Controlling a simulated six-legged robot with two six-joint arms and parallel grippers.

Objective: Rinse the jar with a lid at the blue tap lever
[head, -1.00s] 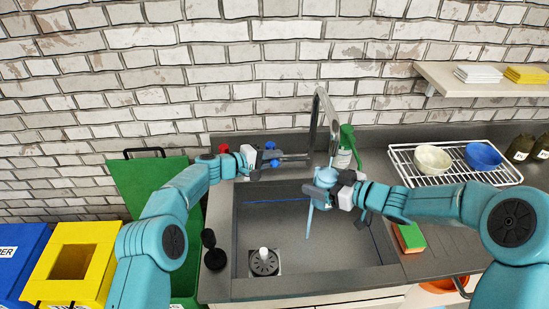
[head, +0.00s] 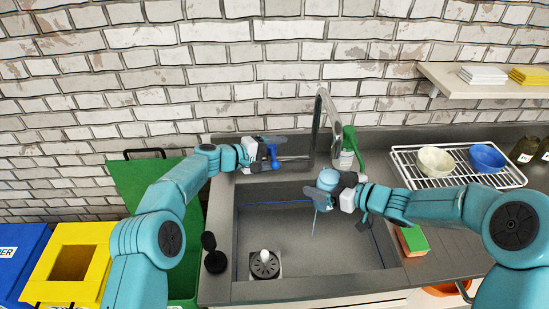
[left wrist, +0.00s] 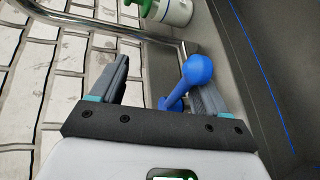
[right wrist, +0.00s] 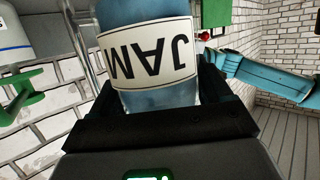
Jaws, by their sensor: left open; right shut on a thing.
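The jar (head: 328,177) is held over the sink basin, below the tap spout (head: 324,105). Its JAM label (right wrist: 148,53) fills the right wrist view, upside down. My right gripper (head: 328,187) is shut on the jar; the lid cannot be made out. A thin pale streak (head: 314,221) hangs below the jar. My left gripper (head: 272,140) is open at the tap. The blue tap lever (head: 273,156) shows beside its fingers, and in the left wrist view the lever (left wrist: 199,72) overlaps the right finger; contact is unclear. A red lever end (right wrist: 205,36) shows in the right wrist view.
A green-topped bottle (head: 348,150) stands behind the sink. A drying rack (head: 455,178) with bowls is at right, and a sponge (head: 411,240) lies by the basin. A dark upright item (head: 212,253) stands on the left rim. The basin (head: 330,255) has free room.

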